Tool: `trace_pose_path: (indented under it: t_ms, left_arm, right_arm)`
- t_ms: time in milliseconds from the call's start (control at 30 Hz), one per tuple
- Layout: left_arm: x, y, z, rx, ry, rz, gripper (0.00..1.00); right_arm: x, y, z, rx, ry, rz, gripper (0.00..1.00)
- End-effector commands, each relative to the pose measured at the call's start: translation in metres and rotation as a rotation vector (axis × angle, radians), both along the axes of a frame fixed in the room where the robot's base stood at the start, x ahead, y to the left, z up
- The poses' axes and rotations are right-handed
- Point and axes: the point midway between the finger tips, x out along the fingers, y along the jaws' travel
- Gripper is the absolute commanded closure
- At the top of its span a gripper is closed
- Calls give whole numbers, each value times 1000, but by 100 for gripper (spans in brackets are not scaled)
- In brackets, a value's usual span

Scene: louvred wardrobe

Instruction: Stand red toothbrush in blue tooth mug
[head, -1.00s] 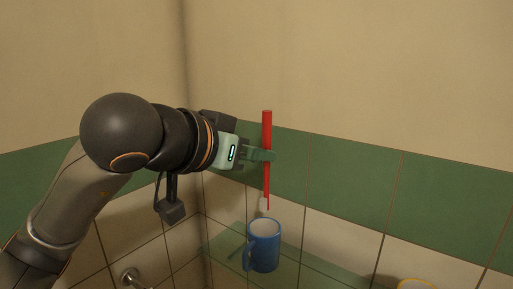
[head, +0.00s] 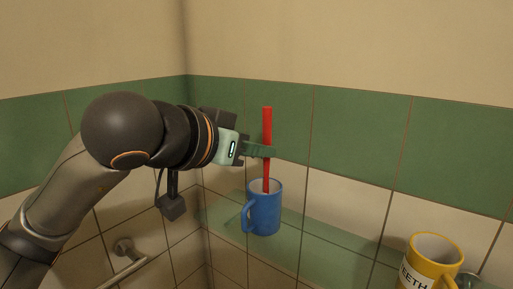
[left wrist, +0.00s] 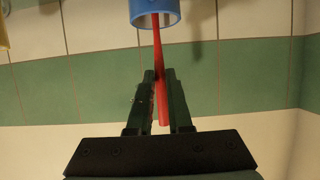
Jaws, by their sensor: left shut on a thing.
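My left gripper (head: 272,152) is shut on the red toothbrush (head: 267,122) and holds it upright. The brush's lower end passes through the mouth of the blue tooth mug (head: 264,215), so its head is hidden inside. The mug stands upright on a glass shelf, with its handle to the left. In the left wrist view the toothbrush (left wrist: 159,52) runs from between the fingers (left wrist: 160,74) into the mug (left wrist: 153,8). I cannot tell whether the brush touches the mug's bottom. My right gripper is not in view.
The greenish see-through shelf (head: 325,255) runs along the tiled wall. A yellow mug with lettering (head: 432,262) is at the lower right, well apart from the blue one. A metal rail (head: 125,272) is on the left wall. Shelf between the mugs looks clear.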

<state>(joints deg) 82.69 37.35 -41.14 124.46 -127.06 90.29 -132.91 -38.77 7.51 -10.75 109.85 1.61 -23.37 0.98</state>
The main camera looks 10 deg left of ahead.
Motion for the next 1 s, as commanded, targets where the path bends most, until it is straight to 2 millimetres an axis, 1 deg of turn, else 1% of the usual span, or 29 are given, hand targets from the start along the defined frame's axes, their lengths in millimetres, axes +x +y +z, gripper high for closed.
trace_pose_path:
  t_ms: [67, 300, 333, 633, 867, 1000]
  left_arm:
    - [0, 0, -3, 0, -1, 0, 100]
    - [0, 0, -2, 0, -1, 0, 100]
    - [0, 0, -2, 0, -1, 0, 81]
    - [0, 0, -2, 0, 0, 0, 48]
    - [0, 0, -2, 0, 0, 0, 47]
    - [-6, 3, 1, 0, -3, 1, 47]
  right_arm:
    - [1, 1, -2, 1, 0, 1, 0]
    - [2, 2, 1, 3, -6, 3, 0]
    - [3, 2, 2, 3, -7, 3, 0]
    - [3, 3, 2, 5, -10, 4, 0]
    - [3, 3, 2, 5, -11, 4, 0]
    - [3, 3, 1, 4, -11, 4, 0]
